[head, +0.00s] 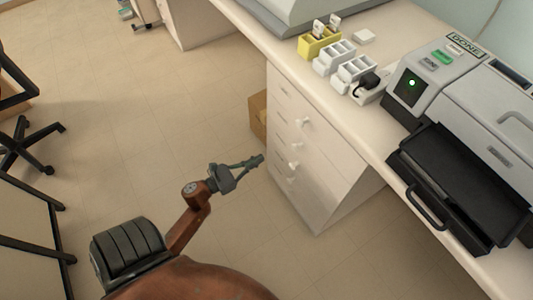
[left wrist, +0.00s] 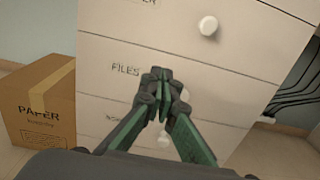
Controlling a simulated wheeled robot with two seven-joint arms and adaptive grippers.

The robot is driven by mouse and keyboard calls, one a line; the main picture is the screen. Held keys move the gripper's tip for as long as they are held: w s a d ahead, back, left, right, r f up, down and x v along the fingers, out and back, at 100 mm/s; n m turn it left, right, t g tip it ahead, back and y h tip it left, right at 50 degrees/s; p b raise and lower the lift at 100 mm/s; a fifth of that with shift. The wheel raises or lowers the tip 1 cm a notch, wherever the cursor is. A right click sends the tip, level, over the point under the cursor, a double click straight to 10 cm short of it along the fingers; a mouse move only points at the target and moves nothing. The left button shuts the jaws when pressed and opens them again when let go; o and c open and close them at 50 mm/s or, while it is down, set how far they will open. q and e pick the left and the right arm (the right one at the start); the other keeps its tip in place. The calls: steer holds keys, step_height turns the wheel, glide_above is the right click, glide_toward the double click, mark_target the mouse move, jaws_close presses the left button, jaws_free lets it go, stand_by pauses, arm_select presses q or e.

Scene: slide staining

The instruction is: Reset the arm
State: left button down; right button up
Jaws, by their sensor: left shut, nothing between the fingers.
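My left gripper (head: 258,161) is in the lower middle of the head view, in the air left of the white drawer cabinet (head: 315,205). In the left wrist view its green and dark fingers (left wrist: 162,82) are shut with nothing between them. They point toward the cabinet's drawer fronts, which carry labels such as "FILES" and round white knobs. The fingertips hide part of a lower drawer; whether they touch it cannot be told. My right gripper is not in view.
The counter holds a grey machine (head: 480,100) with a black tray (head: 460,185), a yellow rack (head: 319,42) and white racks (head: 334,58). A cardboard box (left wrist: 40,105) stands beside the cabinet. A chair base (head: 25,145) is at left; the floor between is clear.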

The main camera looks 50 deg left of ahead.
arm_select(q)
steer(key=shift+s, duration=0.8)
